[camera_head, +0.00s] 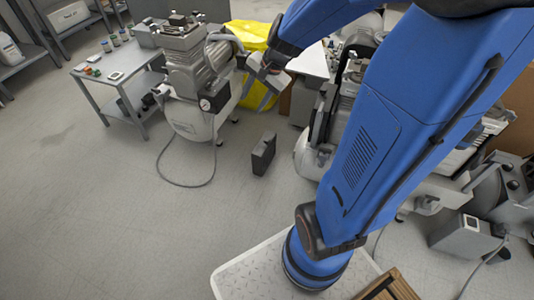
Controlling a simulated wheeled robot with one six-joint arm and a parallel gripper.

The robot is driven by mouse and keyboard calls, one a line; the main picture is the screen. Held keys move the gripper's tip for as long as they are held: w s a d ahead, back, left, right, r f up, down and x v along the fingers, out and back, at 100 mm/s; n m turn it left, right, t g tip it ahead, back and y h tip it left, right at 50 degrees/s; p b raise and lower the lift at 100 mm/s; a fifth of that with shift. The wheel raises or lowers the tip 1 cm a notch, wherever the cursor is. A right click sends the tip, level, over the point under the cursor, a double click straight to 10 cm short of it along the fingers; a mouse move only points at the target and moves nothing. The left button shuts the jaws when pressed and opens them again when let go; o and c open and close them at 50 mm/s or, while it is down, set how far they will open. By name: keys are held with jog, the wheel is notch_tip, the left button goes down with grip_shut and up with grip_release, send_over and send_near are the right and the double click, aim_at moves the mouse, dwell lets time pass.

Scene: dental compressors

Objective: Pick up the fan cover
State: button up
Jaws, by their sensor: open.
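I cannot clearly pick out the fan cover; it may be hidden or too small to tell apart from the compressor parts. A dental compressor (196,118) with a grey finned motor (190,72) on a white tank stands left of my blue arm. My gripper (262,84) is open at the right side of this motor, pointing down and left. No object shows clearly between its fingers. I cannot tell whether it touches the compressor.
A grey table (125,85) with small parts stands left of the compressor. A dark box (263,153) stands on the floor. A yellow bag (250,35) is behind my gripper. More machines crowd the right. The floor at the left (80,210) is clear.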

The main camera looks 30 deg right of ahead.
jog(key=w+d+f+m, duration=0.4)
jog(key=d+f+m, duration=0.2)
jog(key=f, duration=0.3)
jog(key=w+d+f+m, duration=0.45)
jog(key=d+f, duration=0.25)
jog(key=f, duration=0.3)
jog(key=w+d+f+m, duration=0.3)
jog(key=d+f+m, duration=0.3)
jog(key=f, duration=0.3)
send_over(267, 140)
jog(key=s+d, duration=0.2)
jog(key=s, duration=0.1)
notch_tip(267, 140, down, 10)
jog(key=f, duration=0.1)
jog(key=shift+w+x, duration=0.2)
jog(key=shift+x, duration=1.25)
jog(key=shift+w+x, duration=0.2)
jog(key=shift+x, duration=1.2)
jog(key=shift+a+r, duration=0.1)
jog(key=shift+r, duration=0.05)
grip_shut()
